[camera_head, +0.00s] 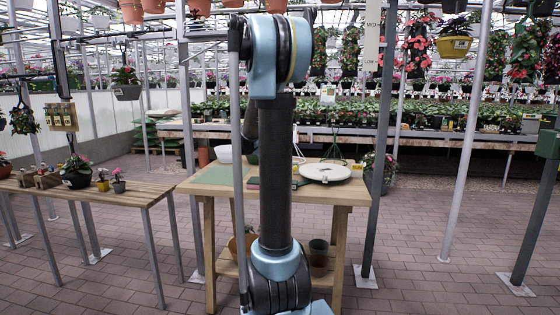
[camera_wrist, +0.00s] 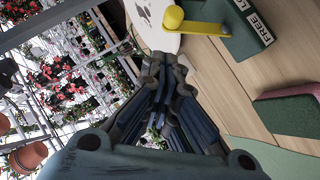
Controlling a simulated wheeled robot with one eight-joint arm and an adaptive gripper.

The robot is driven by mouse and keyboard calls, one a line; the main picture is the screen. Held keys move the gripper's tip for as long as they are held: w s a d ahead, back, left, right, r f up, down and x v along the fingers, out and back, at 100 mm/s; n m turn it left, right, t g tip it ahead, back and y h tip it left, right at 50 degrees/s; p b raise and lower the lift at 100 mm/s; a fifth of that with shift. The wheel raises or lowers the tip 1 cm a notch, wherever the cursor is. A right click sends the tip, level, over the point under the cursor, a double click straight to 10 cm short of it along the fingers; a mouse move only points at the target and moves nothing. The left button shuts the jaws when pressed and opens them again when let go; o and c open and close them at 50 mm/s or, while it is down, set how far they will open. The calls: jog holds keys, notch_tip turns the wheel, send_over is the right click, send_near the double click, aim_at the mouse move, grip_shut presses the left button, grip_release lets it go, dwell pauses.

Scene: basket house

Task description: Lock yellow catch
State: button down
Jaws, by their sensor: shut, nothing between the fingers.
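The yellow catch (camera_wrist: 200,28) shows at the top of the wrist view. It has a round knob at its left end and a flat lever reaching right over a dark green plate (camera_wrist: 243,40). A white label on the plate reads "FREE L", and the rest is cut off by the frame. My gripper (camera_wrist: 165,68) is shut and empty, with its fingertips just below the knob in the picture; I cannot tell whether they touch it. In the head view my arm hides the gripper and the catch.
The wooden table (camera_head: 340,195) carries a round pale board (camera_head: 325,172) and a green mat (camera_head: 215,175). A dark green piece with a pink edge (camera_wrist: 290,112) lies to the right in the wrist view. A plant bench (camera_head: 90,198) stands left, and posts stand right.

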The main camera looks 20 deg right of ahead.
jog(key=shift+r, duration=0.1)
jog(key=s+a+r, duration=0.3)
jog(key=a+r, duration=0.5)
jog(key=r, duration=0.1)
jog(key=shift+s+a, duration=0.25)
jog(key=shift+s, duration=0.1)
